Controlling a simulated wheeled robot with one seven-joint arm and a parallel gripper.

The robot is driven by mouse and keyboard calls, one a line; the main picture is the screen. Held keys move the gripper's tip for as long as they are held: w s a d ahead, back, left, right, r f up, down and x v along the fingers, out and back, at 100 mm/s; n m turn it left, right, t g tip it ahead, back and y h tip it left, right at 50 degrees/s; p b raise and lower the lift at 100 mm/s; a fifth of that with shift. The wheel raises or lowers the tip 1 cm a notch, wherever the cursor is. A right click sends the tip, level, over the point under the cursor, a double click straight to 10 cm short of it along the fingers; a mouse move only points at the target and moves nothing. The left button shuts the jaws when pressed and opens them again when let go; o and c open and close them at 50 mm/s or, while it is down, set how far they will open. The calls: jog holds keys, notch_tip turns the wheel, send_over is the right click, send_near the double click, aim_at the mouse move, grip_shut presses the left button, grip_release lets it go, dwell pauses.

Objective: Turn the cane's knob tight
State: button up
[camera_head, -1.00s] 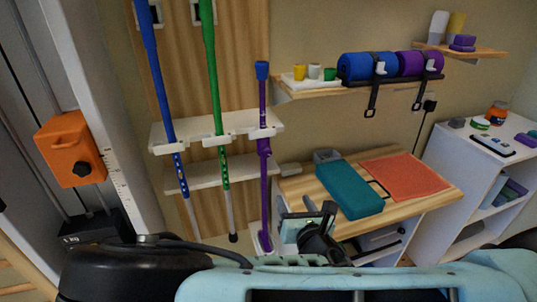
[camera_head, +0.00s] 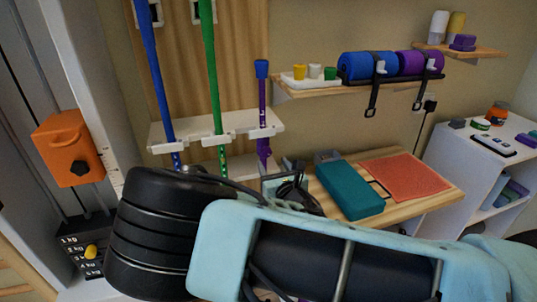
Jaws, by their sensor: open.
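Three canes stand upright in a wall rack: a blue cane (camera_head: 152,70), a green cane (camera_head: 211,70) and a shorter purple cane (camera_head: 262,95). The purple cane has a small purple knob-like part (camera_head: 264,150) just below the upper rack shelf. I cannot tell how tight it is. My gripper (camera_head: 284,180) is in front of the purple cane's lower part, below and a little right of that part. It is open and appears empty. My arm hides the lower ends of all three canes.
White rack shelf (camera_head: 200,132) holds the canes. To the right, a wooden table (camera_head: 440,186) carries a teal block (camera_head: 350,190) and an orange mat (camera_head: 405,175). An orange box (camera_head: 66,148) and a weight stack (camera_head: 80,245) are at the left. A wall shelf (camera_head: 310,90) holds cups.

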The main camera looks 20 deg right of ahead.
aim_at(267, 155)
jog(key=shift+w+p, duration=0.4)
jog(key=shift+w, duration=2.2)
jog(key=c, duration=1)
